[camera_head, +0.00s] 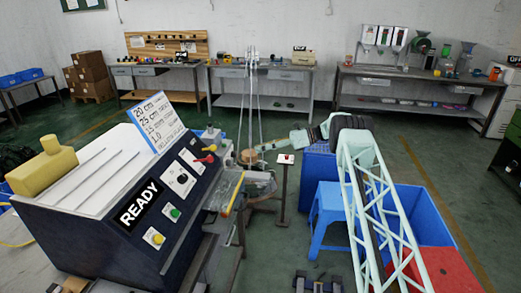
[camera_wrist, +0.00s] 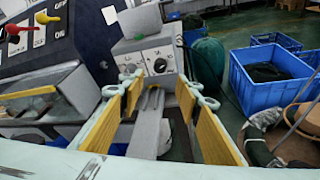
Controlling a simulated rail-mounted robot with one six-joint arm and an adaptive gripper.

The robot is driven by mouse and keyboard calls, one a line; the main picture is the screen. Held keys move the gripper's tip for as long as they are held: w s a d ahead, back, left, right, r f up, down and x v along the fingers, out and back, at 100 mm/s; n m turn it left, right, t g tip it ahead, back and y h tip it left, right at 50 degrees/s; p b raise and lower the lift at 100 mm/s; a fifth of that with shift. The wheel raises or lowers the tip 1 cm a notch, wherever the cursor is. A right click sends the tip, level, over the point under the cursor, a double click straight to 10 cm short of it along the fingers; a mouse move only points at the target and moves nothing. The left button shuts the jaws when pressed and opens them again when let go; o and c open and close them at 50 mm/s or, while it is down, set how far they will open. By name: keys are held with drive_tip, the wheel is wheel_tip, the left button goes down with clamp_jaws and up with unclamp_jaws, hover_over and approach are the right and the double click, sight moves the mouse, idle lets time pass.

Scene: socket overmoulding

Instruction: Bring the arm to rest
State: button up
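My arm reaches in from the right of the head view and its far part points left toward the moulding machine. In the wrist view, my gripper (camera_wrist: 159,92) has two fingers with yellow pads standing apart. No held object shows between them. Beyond the fingertips is a grey box with dials (camera_wrist: 152,62). The machine's dark panel with red and yellow knobs also shows at the left of the wrist view (camera_wrist: 28,55). Its sign reads READY in the head view.
A blue stool (camera_head: 328,215), blue crates (camera_head: 408,205) and a red bin (camera_head: 440,268) stand near my arm. A thin post with a red button (camera_head: 284,160) stands between machine and stool. Workbenches (camera_head: 262,68) line the back wall. Green floor is open before them.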

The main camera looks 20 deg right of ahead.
drive_tip(key=s+a+r+n+g+h, duration=0.1)
drive_tip(key=s+a+r+n+h, duration=0.25)
drive_tip(key=r, duration=0.65)
drive_tip(key=s+a+r+n+g, duration=0.15)
drive_tip(key=s+a+r, duration=0.4)
drive_tip(key=r, duration=0.55)
drive_tip(key=s+a+r+n+h, duration=0.2)
drive_tip(key=s+a+r+n, duration=0.15)
drive_tip(key=s+r, duration=0.6)
drive_tip(key=s+a+r+n+h, duration=0.2)
drive_tip(key=s+r+n, duration=0.25)
drive_tip(key=s, duration=0.95)
drive_tip(key=s+r+n+h, duration=0.2)
drive_tip(key=s+r+n, duration=0.1)
drive_tip(key=s, duration=1)
drive_tip(key=s+r+n+h, duration=0.2)
drive_tip(key=s+r+n, duration=0.1)
drive_tip(key=s, duration=1)
drive_tip(key=s+d+f+n+t+h, duration=0.1)
drive_tip(key=s+f+n, duration=0.2)
drive_tip(key=s, duration=0.9)
drive_tip(key=s+d+f+n+t+h, duration=0.1)
drive_tip(key=s+d+f+n, duration=0.1)
drive_tip(key=s, duration=1)
drive_tip(key=shift+s+d+f+n+t+h, duration=0.2)
drive_tip(key=shift+s+f+n+t+h, duration=0.15)
drive_tip(key=shift+f+n, duration=0.5)
